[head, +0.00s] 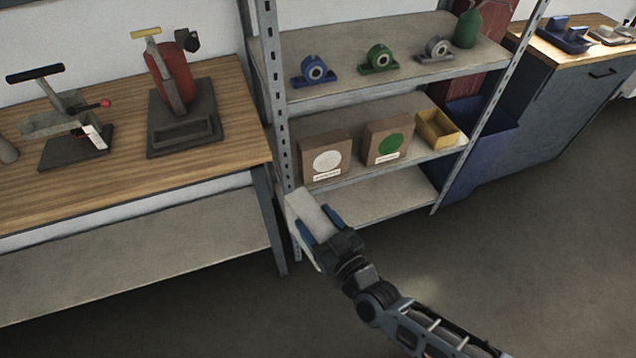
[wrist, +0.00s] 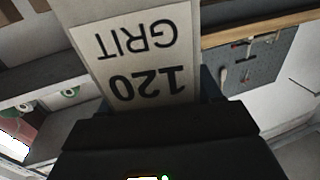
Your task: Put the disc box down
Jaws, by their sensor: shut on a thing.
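My gripper (head: 317,223) is shut on the disc box (head: 308,212), a pale box held between its two blue fingers. In the wrist view the disc box (wrist: 92,12) fills the middle, with a white label reading "120 GRIT" upside down. In the head view the box is at the left front of the shelving unit, near its upright and overlapping the lowest visible shelf. I cannot tell whether it touches anything.
The middle shelf (head: 340,178) holds a brown box with a white circle (head: 327,160), one with a green circle (head: 389,141) and a yellow bin (head: 438,128). The lowest visible shelf (head: 395,195) looks bare. A metal upright (head: 279,120) stands beside the workbench (head: 235,125).

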